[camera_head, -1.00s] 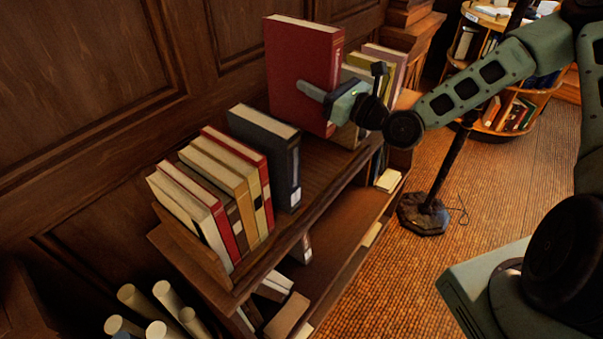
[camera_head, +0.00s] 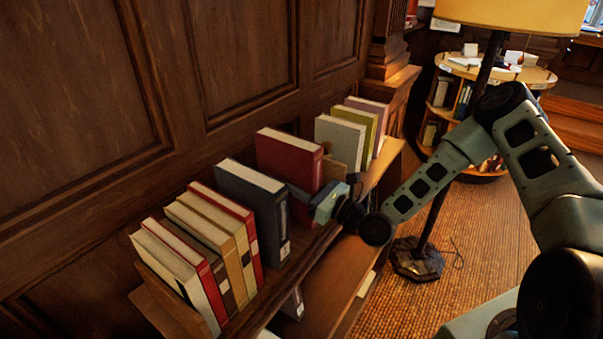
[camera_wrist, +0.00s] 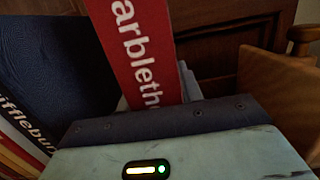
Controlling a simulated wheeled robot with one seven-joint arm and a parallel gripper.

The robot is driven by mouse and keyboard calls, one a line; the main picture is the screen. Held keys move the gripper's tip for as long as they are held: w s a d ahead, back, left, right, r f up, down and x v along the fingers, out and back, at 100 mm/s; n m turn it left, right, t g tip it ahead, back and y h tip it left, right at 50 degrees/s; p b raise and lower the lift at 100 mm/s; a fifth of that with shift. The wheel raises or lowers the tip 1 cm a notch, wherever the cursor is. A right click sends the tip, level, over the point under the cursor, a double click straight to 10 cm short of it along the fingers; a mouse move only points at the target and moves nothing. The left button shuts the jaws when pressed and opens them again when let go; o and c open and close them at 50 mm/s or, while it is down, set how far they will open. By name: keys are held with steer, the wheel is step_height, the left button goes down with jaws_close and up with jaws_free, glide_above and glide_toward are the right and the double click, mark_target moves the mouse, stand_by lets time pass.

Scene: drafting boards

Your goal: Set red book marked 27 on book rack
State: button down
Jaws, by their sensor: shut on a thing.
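The red book (camera_head: 288,160) stands upright on the book rack (camera_head: 300,240), or very near its shelf; its lower part is hidden behind my gripper. It is right of a dark blue-grey book (camera_head: 252,205). My gripper (camera_head: 305,200) is shut on the red book from the aisle side. In the wrist view the red spine (camera_wrist: 140,45) rises in front of my gripper (camera_wrist: 165,100), with part of a white word showing. No number 27 is readable. I cannot tell whether the book's foot touches the shelf.
Several books (camera_head: 205,245) lean in a row at the rack's near end. Grey, olive and mauve books (camera_head: 352,135) stand at its far end, beyond a wooden divider (camera_head: 333,172). A floor lamp (camera_head: 418,258) stands close to the rack's right. A round bookcase (camera_head: 490,85) is behind it.

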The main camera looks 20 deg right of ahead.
steer(key=shift+f, duration=1)
steer(key=c, duration=0.9)
jaws_free()
steer(key=shift+f, duration=0.1)
steer(key=shift+r, duration=0.2)
steer(key=b+v, duration=0.5)
steer(key=v, duration=0.7)
steer(key=shift+b, duration=0.3)
